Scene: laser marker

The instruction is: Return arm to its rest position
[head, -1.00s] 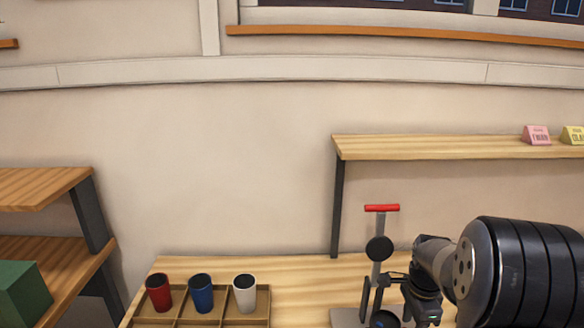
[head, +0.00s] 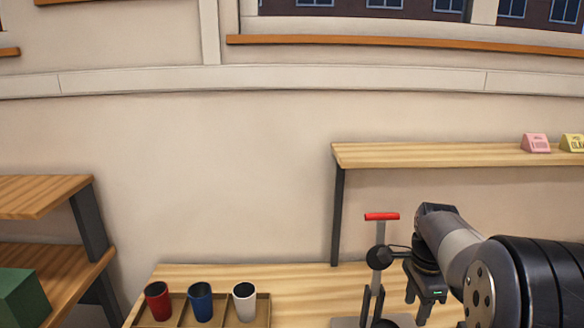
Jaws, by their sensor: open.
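My gripper (head: 417,303) is at the lower right of the head view, at the end of my dark arm. It points down, its fingers apart, with nothing seen between them. The laser marker (head: 380,257) stands on the table just left of my gripper. It has a grey post, a red bar on top, a round black knob and a pale base partly cut off by the frame. Whether my gripper touches the marker cannot be told; it looks close beside it.
A wooden tray (head: 266,311) on the table (head: 300,285) holds a red cup (head: 157,303), a blue cup (head: 200,303) and a white cup (head: 244,303). A raised shelf (head: 430,155) with pink (head: 535,143) and yellow signs (head: 573,143) is behind. A shelf unit (head: 60,280) with a green box (head: 20,298) is left.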

